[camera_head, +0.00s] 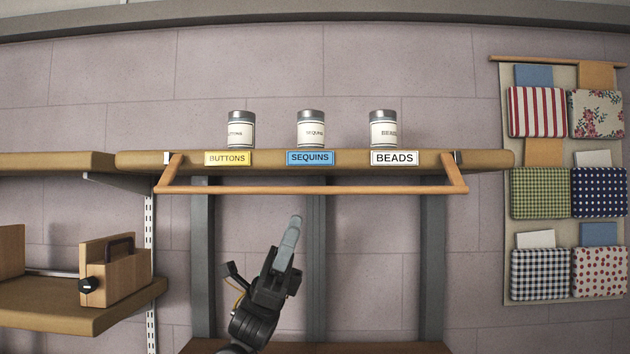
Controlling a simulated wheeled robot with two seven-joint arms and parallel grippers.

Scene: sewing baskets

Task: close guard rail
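The wooden guard rail (315,190) hangs lowered in front of the middle shelf (345,160). Its bar lies level below the shelf's front edge. Two short side arms join it to brackets near the labels' outer sides. My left gripper (293,226) is below the bar, a little left of its middle, pointing up. It appears apart from the rail, with nothing seen in it. Its fingers show as one grey shape, so their opening cannot be told. My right gripper is out of view.
Lidded jars of buttons (240,129), sequins (311,129) and beads (384,129) stand upright on the shelf behind their labels. A wooden caddy (125,275) sits on a lower left shelf. A fabric-pocket organizer (540,165) hangs at right. Dark uprights stand behind my gripper.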

